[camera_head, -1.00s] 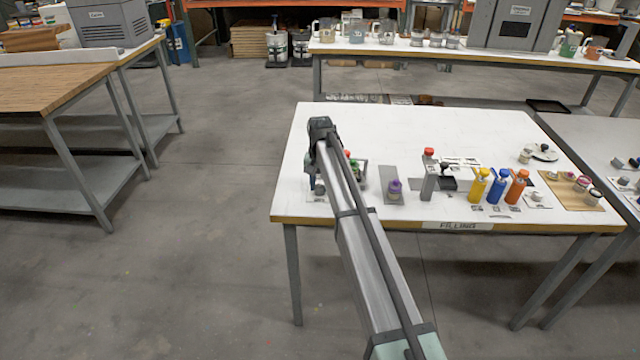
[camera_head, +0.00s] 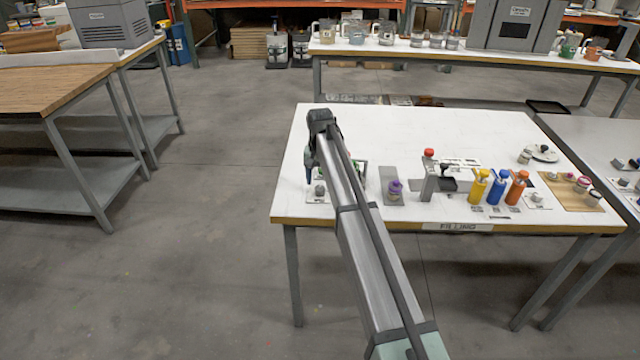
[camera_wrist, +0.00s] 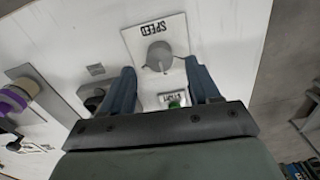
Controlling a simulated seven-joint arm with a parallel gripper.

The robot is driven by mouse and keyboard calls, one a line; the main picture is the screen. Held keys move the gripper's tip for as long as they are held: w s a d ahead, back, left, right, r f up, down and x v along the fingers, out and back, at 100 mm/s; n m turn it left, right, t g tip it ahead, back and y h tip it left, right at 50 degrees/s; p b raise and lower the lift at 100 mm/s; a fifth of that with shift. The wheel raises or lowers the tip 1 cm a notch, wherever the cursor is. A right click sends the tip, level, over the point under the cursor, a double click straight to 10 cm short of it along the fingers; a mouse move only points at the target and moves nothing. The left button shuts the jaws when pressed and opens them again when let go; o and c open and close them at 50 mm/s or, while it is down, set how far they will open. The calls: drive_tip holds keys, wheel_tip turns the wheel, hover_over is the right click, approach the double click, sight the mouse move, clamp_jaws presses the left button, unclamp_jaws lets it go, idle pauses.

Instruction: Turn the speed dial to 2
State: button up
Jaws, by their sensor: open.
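The speed dial (camera_wrist: 159,56) is a round grey knob on a white plate marked SPEED (camera_wrist: 130,38), seen upside down in the wrist view. My gripper (camera_wrist: 157,72) is open, with one blue finger on each side of the dial's near edge. The dial appears between the fingers and slightly beyond their tips; I cannot tell the height gap. The dial's number setting is not readable. In the head view the grey dial (camera_head: 319,189) sits at the left front of the filling table (camera_head: 400,125), beside my blue finger. A green button (camera_wrist: 174,104) by a START label lies between the fingers.
A dark knob (camera_wrist: 94,101) lies left of the fingers in the wrist view. A purple-capped bottle (camera_head: 395,188) stands right of my arm. Yellow (camera_head: 478,188), blue (camera_head: 498,190) and orange (camera_head: 516,189) bottles stand farther right. The table's back is clear.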

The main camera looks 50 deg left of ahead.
sight(320, 187)
wheel_tip(320, 187, up, 11)
idle(0.4)
idle(0.4)
drive_tip(key=d+f+m+g, duration=0.1)
drive_tip(key=d+f, duration=1.3)
drive_tip(key=d, duration=0.4)
drive_tip(key=w+d+f+m+g+h, duration=0.1)
drive_tip(key=d+f, duration=1.2)
drive_tip(key=d, duration=0.5)
drive_tip(key=d+f+m+g, duration=0.1)
drive_tip(key=d+f, duration=1.3)
drive_tip(key=d, duration=0.5)
drive_tip(key=s+d+f+m+g, duration=0.1)
drive_tip(key=s+d+f, duration=0.45)
drive_tip(key=d, duration=0.25)
drive_tip(key=s+d+f+m+g, duration=0.1)
drive_tip(key=s+d+f+m, duration=0.1)
drive_tip(key=s+d+f, duration=0.35)
drive_tip(key=s+d+f+m+g, duration=0.1)
drive_tip(key=s+d, duration=0.5)
drive_tip(key=s, duration=0.3)
drive_tip(key=s+d+f+m+y, duration=0.1)
drive_tip(key=s+d+f, duration=0.1)
drive_tip(key=s+d, duration=0.5)
drive_tip(key=s, duration=0.2)
drive_tip(key=shift+s+d+g, duration=0.2)
drive_tip(key=shift+s+g, duration=0.1)
drive_tip(key=shift+g, duration=0.1)
